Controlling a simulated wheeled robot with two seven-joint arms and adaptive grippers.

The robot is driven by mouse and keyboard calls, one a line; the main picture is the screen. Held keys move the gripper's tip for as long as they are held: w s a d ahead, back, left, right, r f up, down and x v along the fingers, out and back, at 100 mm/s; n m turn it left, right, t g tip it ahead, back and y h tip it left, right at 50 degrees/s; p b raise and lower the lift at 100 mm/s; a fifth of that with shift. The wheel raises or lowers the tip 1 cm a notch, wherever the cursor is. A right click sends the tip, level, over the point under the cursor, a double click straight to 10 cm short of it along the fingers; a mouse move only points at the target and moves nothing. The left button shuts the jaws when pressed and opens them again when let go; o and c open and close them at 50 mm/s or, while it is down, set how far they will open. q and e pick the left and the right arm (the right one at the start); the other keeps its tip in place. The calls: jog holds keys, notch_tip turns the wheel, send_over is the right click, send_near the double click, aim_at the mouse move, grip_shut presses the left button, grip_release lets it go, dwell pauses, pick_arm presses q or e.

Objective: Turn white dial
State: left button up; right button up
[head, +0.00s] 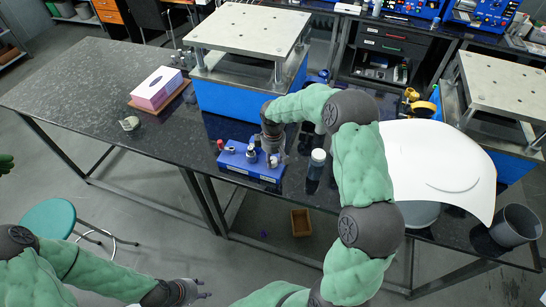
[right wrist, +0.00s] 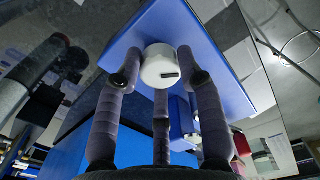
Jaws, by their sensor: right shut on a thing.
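The white dial (right wrist: 160,66) is a short round knob with a dark slot mark, on a blue face (right wrist: 215,45) in the right wrist view. The fingers of my right gripper (right wrist: 160,85) close around the dial from both sides and below.
A pink and white tissue box (head: 157,88) and a small clear dish (head: 130,123) lie to the left. A metal-topped blue stand (head: 247,30) is behind. A lidded bottle (head: 317,160) stands right of the box, close to my right arm.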

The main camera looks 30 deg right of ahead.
aim_at(273, 160)
jog(key=n+p, duration=0.1)
jog(key=n, duration=0.2)
jog(key=shift+r+n, duration=0.1)
jog(key=shift+n, duration=0.2)
jog(key=shift+n+p, duration=0.5)
jog(key=shift+n, duration=1.3)
jog(key=o, duration=1.1)
jog(key=shift+o, duration=0.2)
notch_tip(273, 160, up, 12)
jog(key=shift+f, duration=0.2)
